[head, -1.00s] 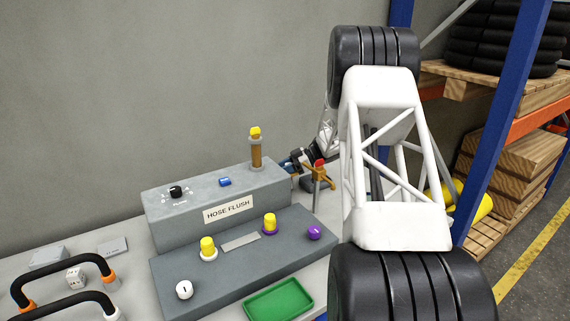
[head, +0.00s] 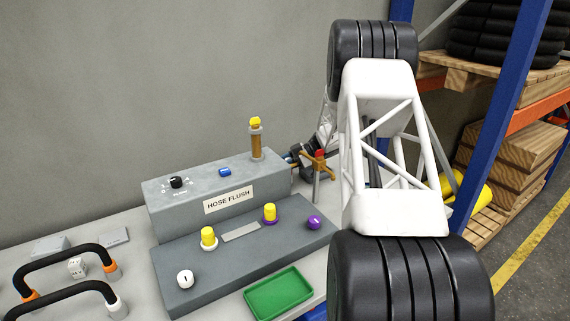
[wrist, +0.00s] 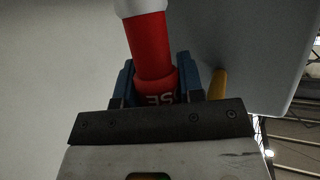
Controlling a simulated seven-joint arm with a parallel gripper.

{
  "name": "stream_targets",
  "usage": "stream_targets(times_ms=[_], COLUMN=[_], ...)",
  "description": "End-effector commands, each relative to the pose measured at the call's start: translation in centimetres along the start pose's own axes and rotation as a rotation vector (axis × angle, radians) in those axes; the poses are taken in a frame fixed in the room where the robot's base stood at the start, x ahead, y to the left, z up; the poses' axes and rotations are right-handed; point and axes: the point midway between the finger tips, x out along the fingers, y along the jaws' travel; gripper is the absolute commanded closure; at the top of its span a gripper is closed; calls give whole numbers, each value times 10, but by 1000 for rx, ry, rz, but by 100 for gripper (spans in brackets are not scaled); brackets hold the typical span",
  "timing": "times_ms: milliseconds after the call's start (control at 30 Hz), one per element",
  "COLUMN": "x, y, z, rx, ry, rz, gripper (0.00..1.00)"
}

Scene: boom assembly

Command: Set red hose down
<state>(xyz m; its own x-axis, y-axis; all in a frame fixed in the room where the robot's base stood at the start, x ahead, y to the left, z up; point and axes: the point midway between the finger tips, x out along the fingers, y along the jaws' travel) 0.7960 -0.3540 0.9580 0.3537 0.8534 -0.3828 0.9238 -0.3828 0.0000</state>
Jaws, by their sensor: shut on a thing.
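My gripper (wrist: 156,80) is shut on the red hose (wrist: 150,45) in the wrist view. Its blue fingers stand on either side of a red cylindrical end with a white section at the top of the picture. In the head view my gripper (head: 293,160) is small, behind the right end of the grey HOSE FLUSH box (head: 218,183). Most of the hose is hidden.
Knobs and an amber post (head: 256,142) rise from the box. A green tray (head: 279,292) and black looped hoses (head: 65,250) are in front. Shelving (head: 515,90) is at right.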

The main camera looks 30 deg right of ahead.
Motion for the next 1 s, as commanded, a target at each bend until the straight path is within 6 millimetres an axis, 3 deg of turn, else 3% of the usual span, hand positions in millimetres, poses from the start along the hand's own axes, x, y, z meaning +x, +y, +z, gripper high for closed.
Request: stream_targets(times_ms=[833, 867, 1000], x=[4, 4, 4], y=[0, 0, 0], z=[11, 10, 10], rx=[-1, -1, 0], ry=[0, 0, 0], rz=[0, 0, 0], gripper=[100, 60, 39])
